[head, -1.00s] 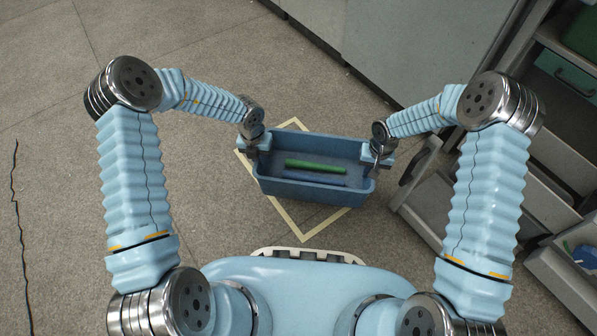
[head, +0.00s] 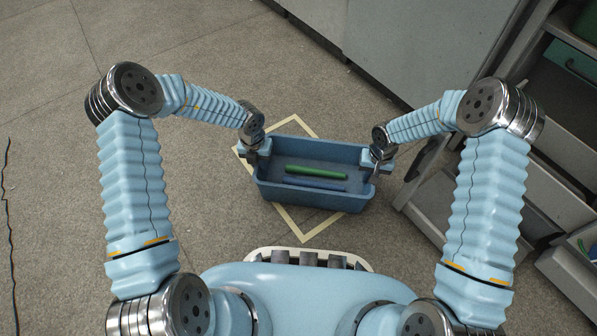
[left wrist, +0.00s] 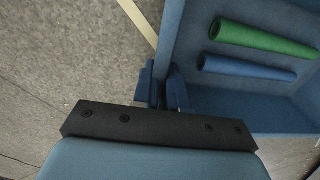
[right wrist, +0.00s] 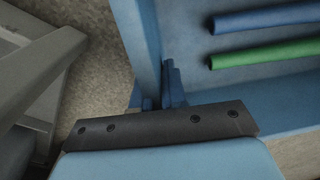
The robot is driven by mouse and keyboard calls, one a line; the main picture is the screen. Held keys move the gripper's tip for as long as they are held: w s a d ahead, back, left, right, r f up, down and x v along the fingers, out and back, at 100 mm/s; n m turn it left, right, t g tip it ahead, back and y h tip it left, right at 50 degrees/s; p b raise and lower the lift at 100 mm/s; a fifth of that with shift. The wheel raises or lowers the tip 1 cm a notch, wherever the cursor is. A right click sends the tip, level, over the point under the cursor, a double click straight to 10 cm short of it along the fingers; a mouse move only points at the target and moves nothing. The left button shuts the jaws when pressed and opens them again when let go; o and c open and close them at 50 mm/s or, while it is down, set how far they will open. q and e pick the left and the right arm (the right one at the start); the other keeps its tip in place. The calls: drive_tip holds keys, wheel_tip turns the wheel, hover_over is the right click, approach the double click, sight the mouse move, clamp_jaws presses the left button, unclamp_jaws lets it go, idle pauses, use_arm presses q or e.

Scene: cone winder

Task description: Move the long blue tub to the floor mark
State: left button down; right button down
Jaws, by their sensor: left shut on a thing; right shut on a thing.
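The long blue tub (head: 308,196) is between my two grippers in the head view, over the cream outline of the floor mark (head: 297,126). A green tube (head: 315,171) and a blue tube (head: 314,185) lie inside it. My left gripper (head: 259,156) is shut on the tub's left end wall, and its fingers straddle the wall in the left wrist view (left wrist: 165,90). My right gripper (head: 375,161) is shut on the right end wall, also seen in the right wrist view (right wrist: 165,88). The tub hides part of the mark. I cannot tell whether the tub touches the floor.
A grey open-shelved unit (head: 560,185) stands close on the right, near my right arm. Grey cabinet panels (head: 415,45) stand at the back. A dark cable (head: 8,220) lies on the floor at far left. The floor on the left is mostly clear.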

use_arm(q)
drive_tip(key=c, duration=1.2)
unclamp_jaws()
use_arm(e)
drive_tip(key=c, duration=1.2)
unclamp_jaws()
drive_tip(key=shift+r, duration=0.35)
use_arm(q)
drive_tip(key=r, duration=1.2)
drive_tip(key=shift+a, duration=0.35)
use_arm(e)
drive_tip(key=r, duration=1.1)
drive_tip(key=shift+d+r, duration=0.35)
drive_tip(key=shift+r, duration=0.05)
